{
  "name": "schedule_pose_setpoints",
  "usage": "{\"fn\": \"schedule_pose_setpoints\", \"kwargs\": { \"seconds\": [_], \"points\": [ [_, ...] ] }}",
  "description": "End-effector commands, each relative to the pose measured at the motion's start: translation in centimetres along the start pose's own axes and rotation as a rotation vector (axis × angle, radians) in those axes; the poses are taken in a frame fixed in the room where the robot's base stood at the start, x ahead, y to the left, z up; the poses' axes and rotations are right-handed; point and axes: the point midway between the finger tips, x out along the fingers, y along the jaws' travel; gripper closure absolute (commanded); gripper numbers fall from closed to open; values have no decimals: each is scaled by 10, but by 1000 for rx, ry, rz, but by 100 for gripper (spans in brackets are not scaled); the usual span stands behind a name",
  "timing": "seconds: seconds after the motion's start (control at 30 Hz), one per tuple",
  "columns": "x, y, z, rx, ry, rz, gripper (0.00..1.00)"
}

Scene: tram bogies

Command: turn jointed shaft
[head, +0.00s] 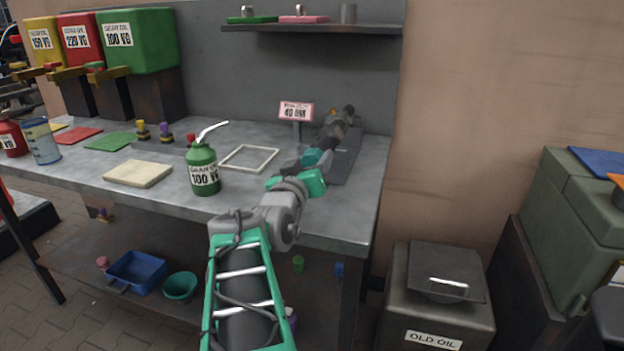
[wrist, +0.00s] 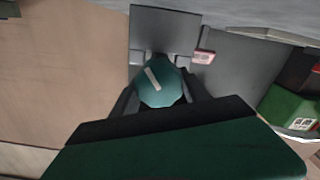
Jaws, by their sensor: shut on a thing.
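The jointed shaft (head: 335,131) lies on a dark stand (head: 345,165) at the right end of the bench. It is dark, with a teal near end. In the wrist view its teal rounded end (wrist: 160,92) bears a white line, tilted from upper left to lower right. My gripper (head: 312,164) is shut on that end, with a dark finger on either side in the wrist view (wrist: 160,100). My arm partly hides the contact in the head view, and the rest of the shaft is mostly hidden in the wrist view.
A pink sign (head: 296,111) stands left of the shaft. A green oil can (head: 203,170) with a spout, a white frame (head: 249,158) and a folded cloth (head: 138,173) lie further left. A shelf (head: 310,28) hangs above. An old oil bin (head: 437,300) stands right of the bench.

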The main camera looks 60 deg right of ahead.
Motion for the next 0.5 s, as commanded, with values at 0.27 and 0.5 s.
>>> {"fn": "schedule_pose_setpoints", "kwargs": {
  "seconds": [0.27,0.5],
  "points": [
    [0,-2,8,258,1,1,88],
    [0,-1,7,445,0,0,88]
  ]
}}
